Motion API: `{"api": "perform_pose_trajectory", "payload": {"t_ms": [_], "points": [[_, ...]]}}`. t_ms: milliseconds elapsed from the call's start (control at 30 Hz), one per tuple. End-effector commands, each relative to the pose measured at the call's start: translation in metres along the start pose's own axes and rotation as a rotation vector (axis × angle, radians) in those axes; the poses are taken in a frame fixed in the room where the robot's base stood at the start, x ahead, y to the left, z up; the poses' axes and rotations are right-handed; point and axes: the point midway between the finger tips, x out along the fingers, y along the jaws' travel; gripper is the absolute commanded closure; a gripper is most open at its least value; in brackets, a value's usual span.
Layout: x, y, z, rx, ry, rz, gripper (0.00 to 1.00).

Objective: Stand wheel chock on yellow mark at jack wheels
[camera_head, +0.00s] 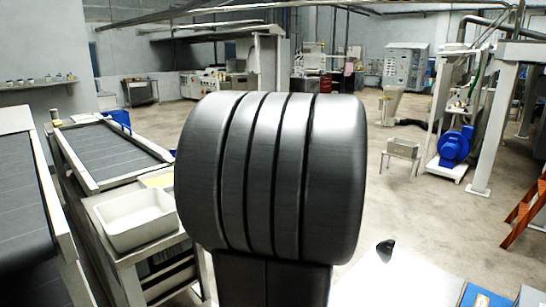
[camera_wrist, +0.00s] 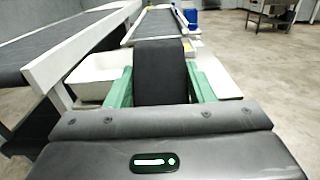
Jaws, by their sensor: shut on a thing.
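In the wrist view, my gripper (camera_wrist: 160,88) is shut, its two green fingers on either side of a black block, the wheel chock (camera_wrist: 160,68). The chock's top edge looks slightly rounded, and its lower part is hidden by the gripper body. In the head view, my large dark arm hides the gripper and the chock. A pale yellow patch (camera_head: 160,180) shows on the white bench beside the white tray; I cannot tell whether it is the mark. I cannot make out the jack wheels in either view.
A white tray (camera_head: 137,219) sits on a white bench left of my arm, with a conveyor (camera_head: 108,150) behind it. It also shows in the wrist view (camera_wrist: 88,78). A small black object (camera_head: 385,250) lies on a white surface at lower right. The floor (camera_head: 400,205) at right has open room.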

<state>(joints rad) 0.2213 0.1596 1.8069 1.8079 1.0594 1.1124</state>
Motion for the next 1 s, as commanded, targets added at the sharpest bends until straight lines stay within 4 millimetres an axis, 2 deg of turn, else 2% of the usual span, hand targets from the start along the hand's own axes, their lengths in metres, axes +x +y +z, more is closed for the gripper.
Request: {"api": "perform_pose_trajectory", "payload": {"t_ms": [367, 533, 767, 1000], "points": [[0.011, -0.025, -0.032, 0.004, 0.001, -0.045, 0.94], [0.016, -0.041, -0.055, 0.005, 0.002, -0.086, 0.94], [0.02, -0.075, -0.105, 0.009, 0.003, -0.197, 0.94], [0.015, -0.107, -0.162, 0.008, 0.004, -0.336, 0.94]]}}
